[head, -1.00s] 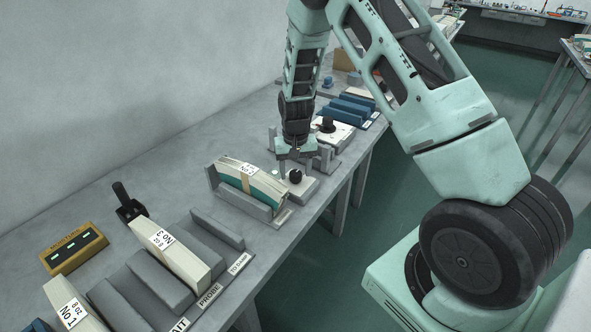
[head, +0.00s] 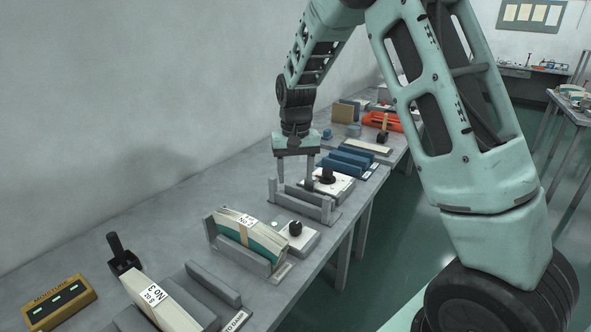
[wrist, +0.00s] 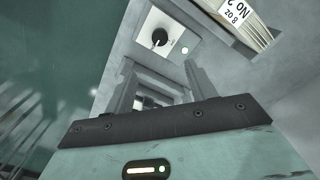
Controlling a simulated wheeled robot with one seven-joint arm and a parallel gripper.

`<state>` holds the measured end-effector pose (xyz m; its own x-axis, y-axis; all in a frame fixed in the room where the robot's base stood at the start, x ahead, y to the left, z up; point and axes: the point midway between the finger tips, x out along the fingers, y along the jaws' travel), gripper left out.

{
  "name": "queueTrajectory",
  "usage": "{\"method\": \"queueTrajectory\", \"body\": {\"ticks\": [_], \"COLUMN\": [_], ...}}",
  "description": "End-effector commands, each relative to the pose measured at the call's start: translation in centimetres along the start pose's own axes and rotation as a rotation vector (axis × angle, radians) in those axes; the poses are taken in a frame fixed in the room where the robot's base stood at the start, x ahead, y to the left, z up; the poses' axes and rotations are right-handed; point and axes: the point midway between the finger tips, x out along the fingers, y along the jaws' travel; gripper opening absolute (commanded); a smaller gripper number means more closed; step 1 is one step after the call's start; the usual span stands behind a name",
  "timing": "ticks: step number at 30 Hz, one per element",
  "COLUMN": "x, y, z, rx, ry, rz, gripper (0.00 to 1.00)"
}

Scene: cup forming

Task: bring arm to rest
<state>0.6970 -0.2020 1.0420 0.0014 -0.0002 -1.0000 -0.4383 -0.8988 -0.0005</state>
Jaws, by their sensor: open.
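My gripper (head: 296,172) hangs over the workbench (head: 180,205), pointing down, with its two fingers apart and nothing between them. It is above and beside an empty grey holder (head: 303,203), in line with it in the head view; I cannot tell the exact height. In the wrist view the two fingers (wrist: 158,85) stand apart, with part of the grey holder showing between them.
A cream stack labelled No 2 (head: 237,220) stands in a grey rack, beside a white box with a black knob (head: 295,229). Another knob box (head: 328,177) and blue blocks (head: 352,160) stand farther back. A moisture meter (head: 58,302) sits front left.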

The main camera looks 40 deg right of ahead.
Motion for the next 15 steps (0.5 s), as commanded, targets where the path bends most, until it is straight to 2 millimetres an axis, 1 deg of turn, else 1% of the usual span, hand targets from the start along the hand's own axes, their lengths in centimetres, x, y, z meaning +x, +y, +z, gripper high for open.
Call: {"method": "queueTrajectory", "body": {"ticks": [1,5,15], "x": [-0.52,-1.16,-1.26], "y": [-0.01,0.0,-0.01], "z": [-0.03,-0.01,0.01], "rx": [-0.001,-0.001,-0.001], "ry": [0.002,0.001,0.0], "rz": [0.0,0.0,0.0], "gripper": [0.56,0.56,0.56]}}
